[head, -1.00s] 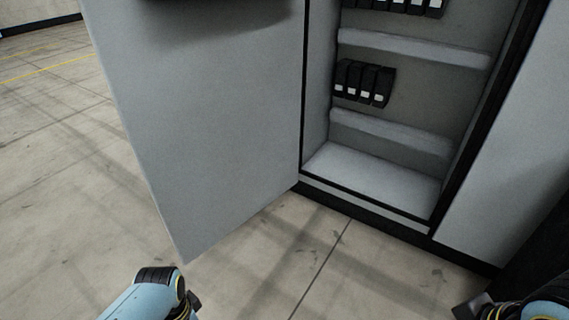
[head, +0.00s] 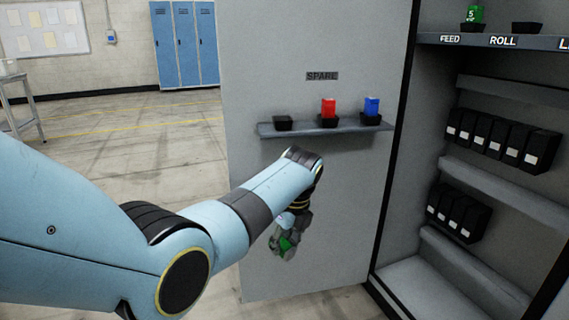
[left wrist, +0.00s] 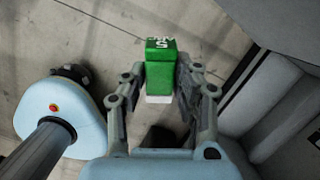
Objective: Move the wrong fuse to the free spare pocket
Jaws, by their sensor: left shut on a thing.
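My left gripper (head: 285,243) is shut on a green fuse (head: 285,244), in front of the open cabinet door and below its spare shelf. In the left wrist view the green fuse (left wrist: 161,68) sits between both fingers, its marked top and a pale base showing. The spare shelf (head: 350,129) on the door, under a SPARE label (head: 322,76), bears an empty black pocket (head: 283,123) at the left. A red fuse (head: 328,107) and a blue fuse (head: 371,106) stand in the other two pockets. My right gripper is out of view.
Inside the cabinet, a green fuse (head: 475,15) stands above FEED, and an empty-looking pocket (head: 527,28) is above ROLL. Black modules (head: 500,137) line the back. Blue lockers (head: 184,45) stand far behind.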

